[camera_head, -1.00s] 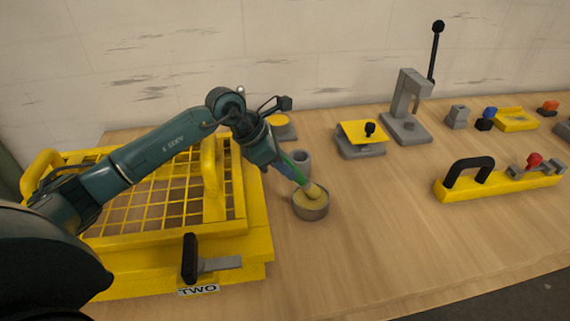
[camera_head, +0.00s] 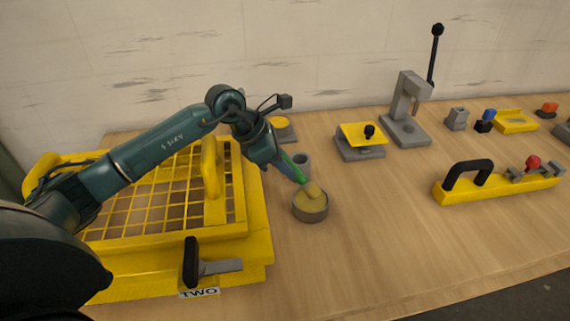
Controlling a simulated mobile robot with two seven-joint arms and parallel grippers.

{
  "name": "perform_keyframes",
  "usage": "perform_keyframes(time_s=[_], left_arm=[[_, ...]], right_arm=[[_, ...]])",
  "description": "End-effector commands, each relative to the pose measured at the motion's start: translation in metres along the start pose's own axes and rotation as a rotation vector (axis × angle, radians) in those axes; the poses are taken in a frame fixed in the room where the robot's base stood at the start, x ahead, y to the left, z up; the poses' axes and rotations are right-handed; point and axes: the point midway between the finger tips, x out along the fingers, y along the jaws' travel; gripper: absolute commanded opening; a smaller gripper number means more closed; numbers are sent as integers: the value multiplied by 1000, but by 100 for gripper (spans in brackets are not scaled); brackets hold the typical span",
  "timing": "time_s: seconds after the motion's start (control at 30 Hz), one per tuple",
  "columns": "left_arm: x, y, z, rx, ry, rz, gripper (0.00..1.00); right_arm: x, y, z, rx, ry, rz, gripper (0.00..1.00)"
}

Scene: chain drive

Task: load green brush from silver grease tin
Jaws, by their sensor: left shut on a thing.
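My left gripper (camera_head: 281,163) is shut on the green brush (camera_head: 294,168), which it holds tilted, head down and to the right. The brush's pale yellowish head (camera_head: 313,190) is at the mouth of the silver grease tin (camera_head: 311,212). The round tin stands on the table and shows yellowish grease inside. The head overlaps the far part of the opening; I cannot tell whether it touches the grease. My right gripper is not in view.
A yellow caged fixture (camera_head: 262,245) marked TWO lies left of the tin, under my left arm. A yellow-topped block (camera_head: 362,142), a grey press (camera_head: 405,128) and a yellow bar with a black handle (camera_head: 500,187) stand right. The front right table is clear.

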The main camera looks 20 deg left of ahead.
Motion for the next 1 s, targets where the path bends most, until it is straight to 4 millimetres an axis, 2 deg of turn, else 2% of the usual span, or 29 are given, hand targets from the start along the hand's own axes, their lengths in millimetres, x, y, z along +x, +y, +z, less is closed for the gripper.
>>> perform_keyframes(time_s=[0.03,0.6,1.0], left_arm=[[-7,0,5,1,-2,1,1],[-44,0,30,2,-4,2,1],[-46,0,32,1,-4,2,1]], right_arm=[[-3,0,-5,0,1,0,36],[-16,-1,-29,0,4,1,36],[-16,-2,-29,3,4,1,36]])
